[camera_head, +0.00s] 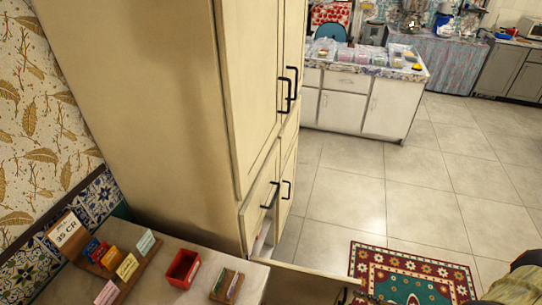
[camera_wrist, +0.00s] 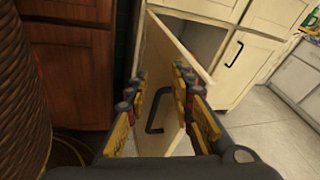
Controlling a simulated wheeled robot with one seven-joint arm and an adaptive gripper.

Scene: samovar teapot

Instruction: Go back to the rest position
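My gripper (camera_wrist: 160,82) shows in the wrist view with its yellow-padded fingers spread apart and nothing held between them. Beyond the fingers, a cream cabinet door (camera_wrist: 176,48) stands swung open, with a black handle (camera_wrist: 155,112) visible between the two fingers. I cannot tell how far the handle is from the fingers. In the head view the open door (camera_head: 300,284) shows edge-up at the bottom, below the tall cream cabinet (camera_head: 130,80).
A counter with cards and small boxes (camera_head: 183,268) is at the lower left. A patterned rug (camera_head: 415,268) lies on the tiled floor (camera_head: 400,190), which is open to the right. A white island (camera_head: 350,105) stands farther back. A brown wooden cabinet (camera_wrist: 70,70) is left in the wrist view.

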